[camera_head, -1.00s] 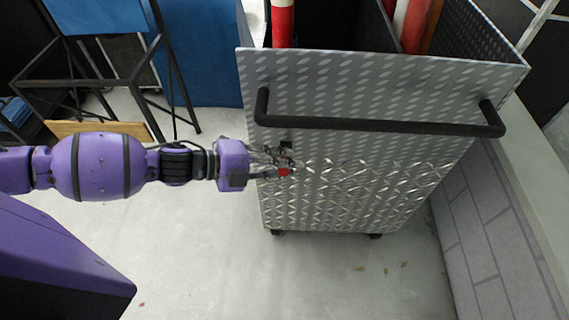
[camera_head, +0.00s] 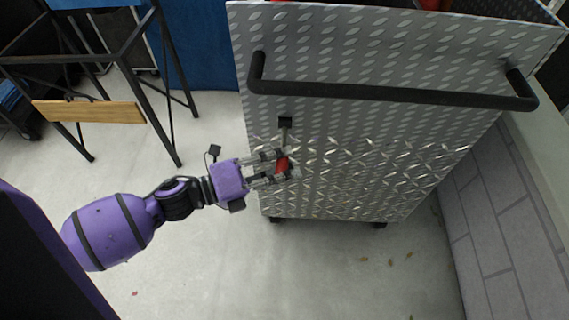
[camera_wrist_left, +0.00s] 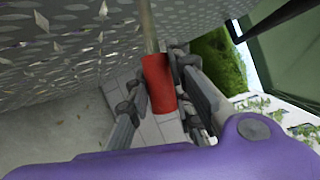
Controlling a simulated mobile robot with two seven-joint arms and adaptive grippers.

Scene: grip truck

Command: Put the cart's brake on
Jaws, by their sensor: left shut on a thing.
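The cart (camera_head: 350,70) is a box of silver diamond plate with a black push bar (camera_head: 390,96) across its near face. Below the bar's left end a black bracket (camera_head: 285,122) carries a thin metal brake lever (camera_head: 285,136) that hangs down and ends in a red grip (camera_head: 283,164). My left gripper (camera_head: 285,168) is at the red grip, close to the cart's face. In the left wrist view its fingers (camera_wrist_left: 160,95) are shut on both sides of the red grip (camera_wrist_left: 159,84). My right gripper is in neither view.
A black metal frame with a wooden board (camera_head: 88,112) stands at the left, before a blue panel (camera_head: 198,45). A low grey block wall (camera_head: 485,210) runs along the cart's right side. The concrete floor (camera_head: 300,270) in front is clear apart from a few leaves.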

